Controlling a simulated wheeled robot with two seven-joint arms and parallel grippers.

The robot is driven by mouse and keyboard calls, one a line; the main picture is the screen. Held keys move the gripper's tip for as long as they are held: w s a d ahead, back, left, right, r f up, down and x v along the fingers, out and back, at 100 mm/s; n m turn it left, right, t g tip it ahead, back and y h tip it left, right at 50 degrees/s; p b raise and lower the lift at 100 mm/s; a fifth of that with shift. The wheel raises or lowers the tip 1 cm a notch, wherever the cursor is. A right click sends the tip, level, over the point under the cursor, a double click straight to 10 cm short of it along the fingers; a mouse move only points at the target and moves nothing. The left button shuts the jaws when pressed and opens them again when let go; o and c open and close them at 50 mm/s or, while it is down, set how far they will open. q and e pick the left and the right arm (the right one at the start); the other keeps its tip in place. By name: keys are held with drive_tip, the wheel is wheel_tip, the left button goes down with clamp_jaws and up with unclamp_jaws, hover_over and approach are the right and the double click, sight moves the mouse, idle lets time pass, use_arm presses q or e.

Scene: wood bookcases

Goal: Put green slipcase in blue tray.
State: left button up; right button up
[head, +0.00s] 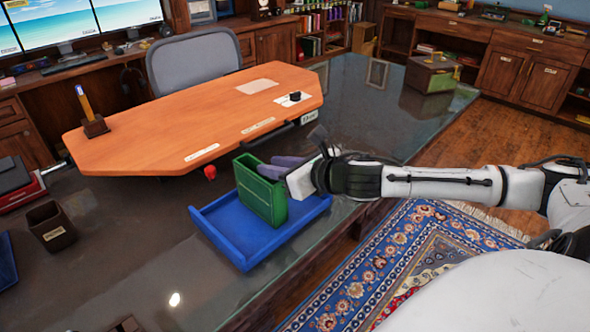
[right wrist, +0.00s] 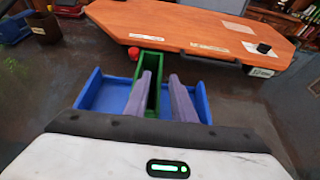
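The green slipcase (head: 262,190) stands upright in the blue tray (head: 222,238) on the dark desk top. In the right wrist view, the slipcase (right wrist: 152,72) is just beyond and partly between the fingertips, with the blue tray (right wrist: 88,92) around it. My right gripper (head: 280,168) has purple fingers, which are spread apart at the slipcase's right side. In the wrist view, a gap shows between the fingers of this gripper (right wrist: 165,85). The near finger hides part of the slipcase, so I cannot tell whether it touches. My left gripper is out of view.
An orange raised desk panel (head: 190,115) lies behind the tray, with a red knob (head: 210,172) near its front edge. A dark brown cup (head: 52,226) stands at left.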

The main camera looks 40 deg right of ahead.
drive_tip(key=p+v, duration=0.6)
drive_tip(key=v, duration=0.2)
drive_tip(key=shift+s+r, duration=0.15)
drive_tip(key=shift+s, duration=0.2)
drive_tip(key=shift+a, duration=0.1)
idle(0.3)
